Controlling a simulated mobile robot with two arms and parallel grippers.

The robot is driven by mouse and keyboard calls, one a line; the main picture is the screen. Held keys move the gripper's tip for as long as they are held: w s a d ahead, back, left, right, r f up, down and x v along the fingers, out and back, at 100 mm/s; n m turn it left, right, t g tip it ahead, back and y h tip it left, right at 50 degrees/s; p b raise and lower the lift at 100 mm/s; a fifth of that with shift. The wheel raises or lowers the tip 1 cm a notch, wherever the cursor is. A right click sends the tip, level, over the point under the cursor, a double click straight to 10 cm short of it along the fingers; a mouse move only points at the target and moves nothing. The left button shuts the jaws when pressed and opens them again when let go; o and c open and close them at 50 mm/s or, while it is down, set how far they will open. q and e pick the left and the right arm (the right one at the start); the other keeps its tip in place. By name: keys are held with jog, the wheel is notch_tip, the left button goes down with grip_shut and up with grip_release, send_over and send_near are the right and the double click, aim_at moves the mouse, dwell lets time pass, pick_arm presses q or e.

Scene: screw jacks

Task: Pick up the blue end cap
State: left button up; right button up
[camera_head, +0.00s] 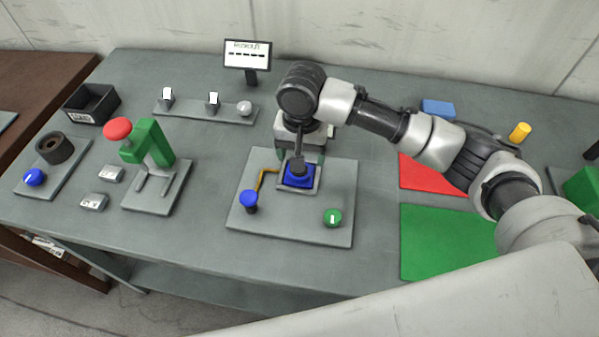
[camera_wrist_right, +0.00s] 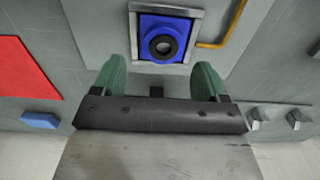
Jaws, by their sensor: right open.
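A blue square piece (camera_head: 299,178) sits in a grey square frame on a grey plate. A dark upright part with a thin rod rises from its middle. In the right wrist view the blue piece (camera_wrist_right: 148,25) has a black ring around a grey centre. A flat blue block (camera_head: 438,108) lies behind the red mat; it also shows in the right wrist view (camera_wrist_right: 41,121). I cannot tell for sure which blue part is the end cap. My right gripper (camera_head: 300,155) is open, its green fingers apart and empty, behind and above the framed piece. My left gripper is out of view.
The plate (camera_head: 260,225) also carries a blue knob (camera_head: 249,201), a yellow bent rod and a green knob (camera_head: 332,217). A green press (camera_head: 150,150) stands left. Red (camera_head: 430,174) and green (camera_head: 447,240) mats lie right. A switch strip (camera_head: 190,108) and sign (camera_head: 247,56) stand behind.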

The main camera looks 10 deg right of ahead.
jog(key=shift+w+a+f+p, duration=0.1)
jog(key=shift+a+f+p, duration=0.1)
jog(key=shift+f, duration=1.2)
jog(key=shift+w+a+f+p, duration=0.1)
jog(key=shift+f+p, duration=0.1)
jog(key=shift+f, duration=1.15)
jog(key=c, duration=0.9)
jog(key=shift+r, duration=0.1)
jog(key=shift+c, duration=0.5)
jog(key=shift+r, duration=0.1)
